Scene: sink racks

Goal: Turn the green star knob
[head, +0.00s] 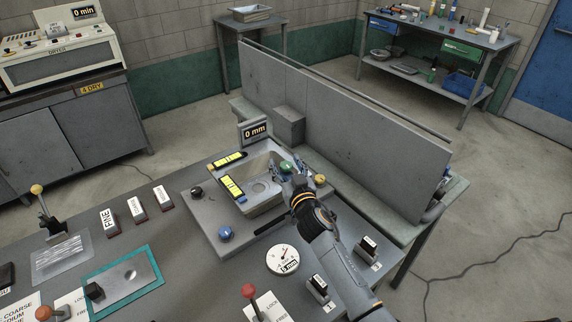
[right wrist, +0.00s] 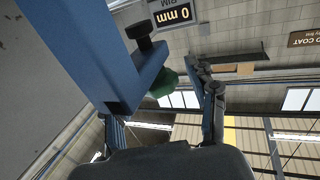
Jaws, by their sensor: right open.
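The green star knob (head: 286,167) shows at the back right of the grey sink unit (head: 207,213) in the head view. My right gripper (head: 287,176) is open right at the knob, with fingers around or beside it; I cannot tell which, nor whether they touch it. In the right wrist view a green piece (right wrist: 163,83), likely the knob, is partly hidden behind a blue bracket-like part (right wrist: 85,45). My right gripper's fingers (right wrist: 163,120) stand apart there. My left gripper is not in view.
A black knob (head: 196,192), a blue knob (head: 225,233) and a yellow knob (head: 320,179) sit around the basin. A "0 mm" display (head: 254,131) stands behind. A round dial (head: 283,260) lies in front. A tall grey panel (head: 345,120) rises behind the bench.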

